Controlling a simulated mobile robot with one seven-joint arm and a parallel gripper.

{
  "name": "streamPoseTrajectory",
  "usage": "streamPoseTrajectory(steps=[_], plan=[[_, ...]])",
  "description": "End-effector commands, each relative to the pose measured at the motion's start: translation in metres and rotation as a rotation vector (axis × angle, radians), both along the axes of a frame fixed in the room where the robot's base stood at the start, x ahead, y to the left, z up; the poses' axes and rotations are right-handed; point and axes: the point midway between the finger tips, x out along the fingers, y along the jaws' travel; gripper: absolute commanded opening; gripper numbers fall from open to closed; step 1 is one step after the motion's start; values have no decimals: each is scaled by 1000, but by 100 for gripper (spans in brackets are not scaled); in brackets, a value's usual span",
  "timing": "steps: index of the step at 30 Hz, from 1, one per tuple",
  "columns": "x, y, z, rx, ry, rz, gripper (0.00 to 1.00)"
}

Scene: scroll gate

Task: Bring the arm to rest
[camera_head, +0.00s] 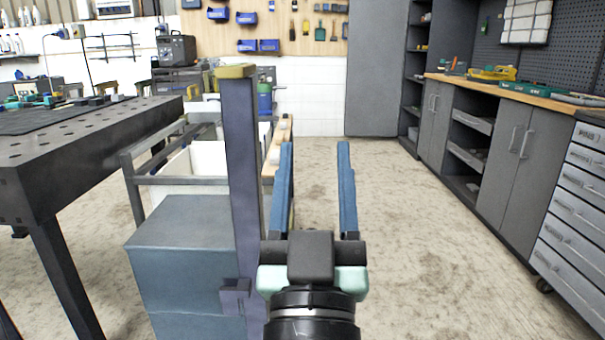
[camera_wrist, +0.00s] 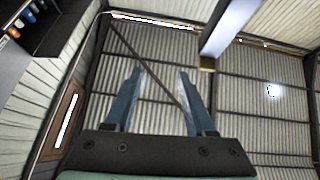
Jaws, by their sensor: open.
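My gripper (camera_head: 316,165) is raised in front of me, with its two blue fingers pointing up and apart. Nothing is between them. In the wrist view, the open fingers (camera_wrist: 160,82) point toward the corrugated ceiling. A tall grey post (camera_head: 241,170) with a yellowish cap (camera_head: 235,71) stands just left of my gripper. It also shows in the wrist view (camera_wrist: 224,32), at the upper right of the fingers. I cannot tell whether the post and my gripper touch. The lower part of my arm is cut off by the picture's bottom edge.
A blue-grey box (camera_head: 185,262) stands at the post's left. A dark perforated table (camera_head: 75,150) is at the left. Cabinets with a wooden worktop (camera_head: 540,92) line the right. The floor (camera_head: 410,230) between my gripper and the cabinets is clear.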

Motion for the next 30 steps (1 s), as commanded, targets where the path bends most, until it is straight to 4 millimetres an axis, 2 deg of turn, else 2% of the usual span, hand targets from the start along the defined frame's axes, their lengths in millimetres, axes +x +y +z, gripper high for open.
streamPoseTrajectory(steps=[1, 3, 9, 17, 30], plan=[[-14, 2, 45, 7, -51, 11, 55], [-32, 5, 87, 16, -103, 26, 55], [-94, 12, 187, 30, -242, 70, 55], [-91, 12, 257, 30, -231, 70, 55], [-90, 12, 396, 30, -230, 71, 55]])
